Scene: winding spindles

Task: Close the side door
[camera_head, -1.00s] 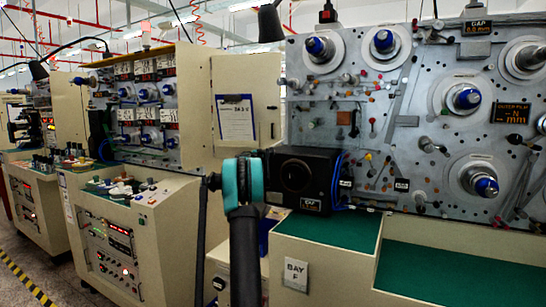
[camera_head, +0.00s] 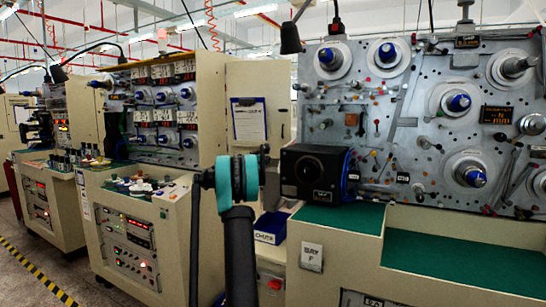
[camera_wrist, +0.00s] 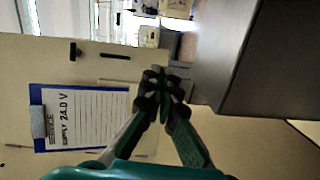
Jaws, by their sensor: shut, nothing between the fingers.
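The side door appears to be the cream panel (camera_head: 275,112) with a clipboard (camera_head: 248,120), standing out from the right side of the middle cabinet in the head view. In the wrist view the door (camera_wrist: 100,70) fills the left side, turned on its side, with the clipboard (camera_wrist: 80,118) and a small black latch or handle (camera_wrist: 74,52). My gripper (camera_wrist: 162,78) is shut and empty, with its tips in front of the door's edge area. I cannot tell whether they touch it. In the head view my arm hides the gripper and the door's lower part.
A black box-shaped unit (camera_head: 312,174) sits just right of my arm, beside the spindle panel (camera_head: 420,130). A dark grey block (camera_wrist: 255,60) fills the wrist view's upper right. A blue bin (camera_head: 270,228) stands low behind my arm. Open floor (camera_head: 70,265) shows at left.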

